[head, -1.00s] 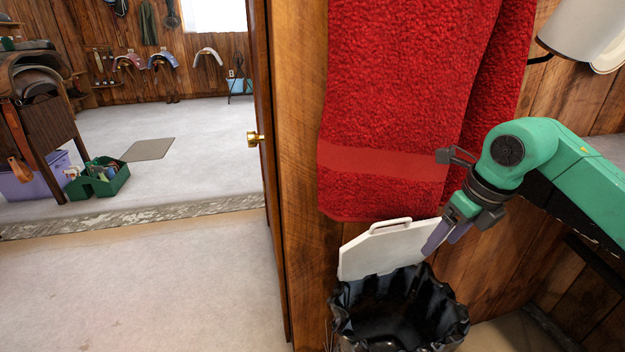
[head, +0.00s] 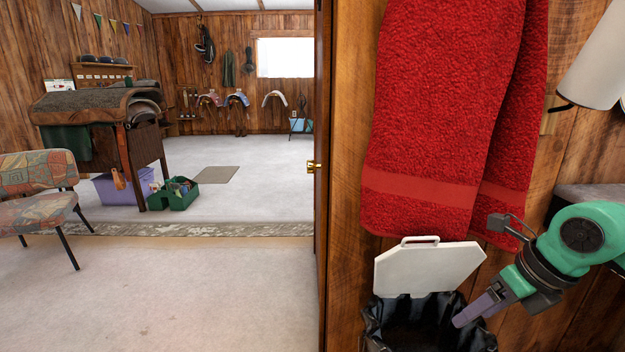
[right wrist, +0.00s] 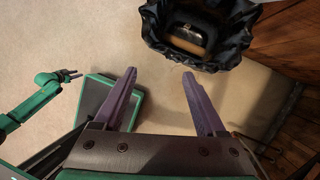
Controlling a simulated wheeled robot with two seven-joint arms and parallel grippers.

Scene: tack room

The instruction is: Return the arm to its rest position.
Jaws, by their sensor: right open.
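My right gripper (head: 477,309) shows at the lower right of the head view, its purple fingers in front of the bin. In the right wrist view the same gripper (right wrist: 159,76) is open, with nothing between its fingers. The bin (head: 405,335) has a black liner and a raised white lid (head: 428,268). In the right wrist view the bin's liner (right wrist: 153,25) is beyond the fingertips, with a brown and black item (right wrist: 189,39) inside. My left gripper (right wrist: 72,75) shows small at the left of that view; its jaw opening is too small to judge.
A red towel (head: 450,110) hangs on the wooden wall above the bin. A door with a brass knob (head: 313,166) stands left of it. A patterned chair (head: 38,205), a saddle stand (head: 140,150) and a green caddy (head: 176,194) are farther left. The floor between is clear.

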